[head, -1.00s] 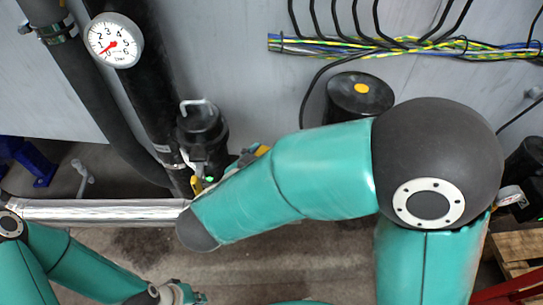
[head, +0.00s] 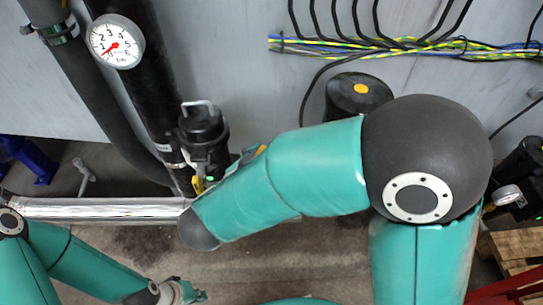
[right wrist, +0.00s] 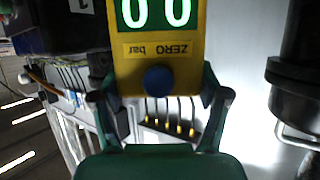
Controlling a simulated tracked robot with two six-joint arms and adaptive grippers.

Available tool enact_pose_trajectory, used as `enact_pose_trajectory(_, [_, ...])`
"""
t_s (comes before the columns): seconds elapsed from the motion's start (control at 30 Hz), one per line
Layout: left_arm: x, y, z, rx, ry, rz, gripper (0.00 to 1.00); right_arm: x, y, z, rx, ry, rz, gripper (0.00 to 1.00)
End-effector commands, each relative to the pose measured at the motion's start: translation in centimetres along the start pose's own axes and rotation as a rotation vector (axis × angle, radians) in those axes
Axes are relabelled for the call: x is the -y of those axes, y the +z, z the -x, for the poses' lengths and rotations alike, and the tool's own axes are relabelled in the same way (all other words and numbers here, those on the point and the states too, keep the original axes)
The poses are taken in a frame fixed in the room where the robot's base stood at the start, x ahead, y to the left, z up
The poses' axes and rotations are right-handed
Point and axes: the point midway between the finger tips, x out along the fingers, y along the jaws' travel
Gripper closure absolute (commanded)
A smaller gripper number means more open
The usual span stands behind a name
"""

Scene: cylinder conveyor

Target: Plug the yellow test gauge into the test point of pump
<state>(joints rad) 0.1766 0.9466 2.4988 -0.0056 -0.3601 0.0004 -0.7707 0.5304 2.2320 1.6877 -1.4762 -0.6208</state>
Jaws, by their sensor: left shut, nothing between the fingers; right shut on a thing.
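The yellow test gauge (right wrist: 158,62) fills the top middle of the right wrist view. It has a green-lit display reading zeros, upside-down lettering and a blue round button. My right gripper (right wrist: 158,82) is shut on it, one finger on each side. In the head view my right arm hides most of that gripper. A black pump (head: 203,128) with a metal handle and green light stands just beyond my right forearm. Small yellow parts show near it, but I cannot tell which is the gauge. I cannot make out the test point. My left gripper (head: 190,294) is shut and empty at the lower left.
A white dial gauge (head: 117,41) sits on a black pipe. A silver pipe (head: 105,210) runs across the left. Another black pump (head: 358,97) stands behind my right arm. Bundled cables (head: 400,47) cross the grey wall. A wooden pallet (head: 518,250) lies at the right.

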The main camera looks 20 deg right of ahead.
Motion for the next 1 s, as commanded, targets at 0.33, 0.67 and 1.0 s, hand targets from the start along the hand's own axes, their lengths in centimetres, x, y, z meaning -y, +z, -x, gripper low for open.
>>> enact_pose_trajectory(0.33, [-0.27,0.00,0.74,0.000,0.000,0.000,1.00,-0.02,-0.12,0.03,-0.001,0.000,0.000,0.95])
enact_pose_trajectory(0.67, [-0.25,0.00,0.68,0.000,0.000,0.000,1.00,-0.01,-0.03,-0.01,-0.001,0.000,0.000,0.95])
enact_pose_trajectory(1.0, [-0.14,0.00,0.40,0.000,0.000,0.000,1.00,-0.01,0.59,-0.27,-0.001,0.000,0.001,0.95])
